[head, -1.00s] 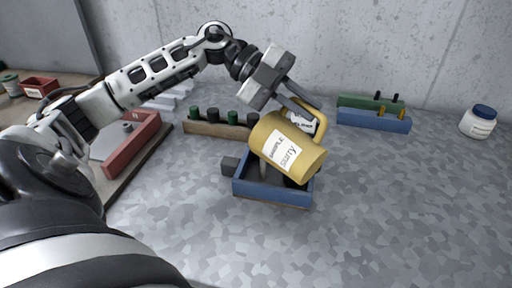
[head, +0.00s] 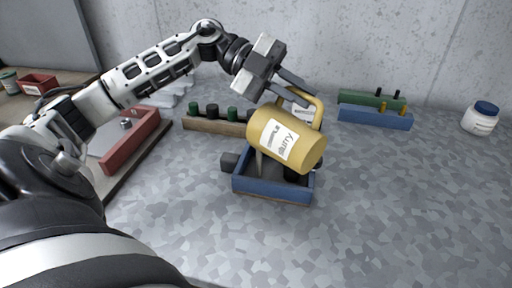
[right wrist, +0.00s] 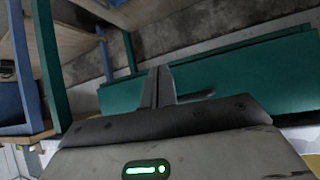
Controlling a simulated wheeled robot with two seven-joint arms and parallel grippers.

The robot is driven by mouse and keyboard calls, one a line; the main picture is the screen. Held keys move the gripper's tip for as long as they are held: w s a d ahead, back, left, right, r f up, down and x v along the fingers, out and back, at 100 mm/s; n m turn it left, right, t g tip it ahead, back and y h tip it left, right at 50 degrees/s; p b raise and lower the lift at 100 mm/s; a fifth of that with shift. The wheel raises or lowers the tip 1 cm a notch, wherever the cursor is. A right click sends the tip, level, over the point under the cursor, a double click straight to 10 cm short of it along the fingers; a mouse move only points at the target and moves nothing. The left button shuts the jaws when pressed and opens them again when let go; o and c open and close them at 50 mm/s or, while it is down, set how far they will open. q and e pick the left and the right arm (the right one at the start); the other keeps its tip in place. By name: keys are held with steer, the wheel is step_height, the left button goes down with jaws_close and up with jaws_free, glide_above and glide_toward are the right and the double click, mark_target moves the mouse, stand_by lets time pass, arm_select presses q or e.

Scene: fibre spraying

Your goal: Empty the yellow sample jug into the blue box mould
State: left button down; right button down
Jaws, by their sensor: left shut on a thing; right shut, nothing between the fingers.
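The yellow sample jug (head: 262,128), with a white label reading slurry, is tipped on its side above the blue box mould (head: 272,188). My left gripper (head: 304,108) is shut on its handle, above and behind the jug body. The mould stands on the grey floor-like surface, and its front wall and part of its dark inside show below the jug. A pale streak is under the jug's left side; I cannot tell whether it is slurry. The jug's mouth is hidden. My right gripper (right wrist: 158,88) shows in the right wrist view, shut and empty.
A wooden rack with green and black knobs (head: 190,127) stands behind the mould. Green and blue blocks with pegs (head: 372,117) are at the back right, and a white jar with a blue lid (head: 480,120) is far right. The front right surface is clear.

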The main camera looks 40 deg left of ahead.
arm_select(q)
steer(key=shift+a+r+n+h+b, duration=0.2)
steer(key=shift+a+r+h+b, duration=0.05)
steer(key=shift+a+h+b, duration=0.55)
steer(key=shift+a+r+n+h+b, duration=0.25)
steer(key=shift+a+h+b, duration=0.35)
steer(key=shift+a+h, duration=0.3)
stand_by(0.9)
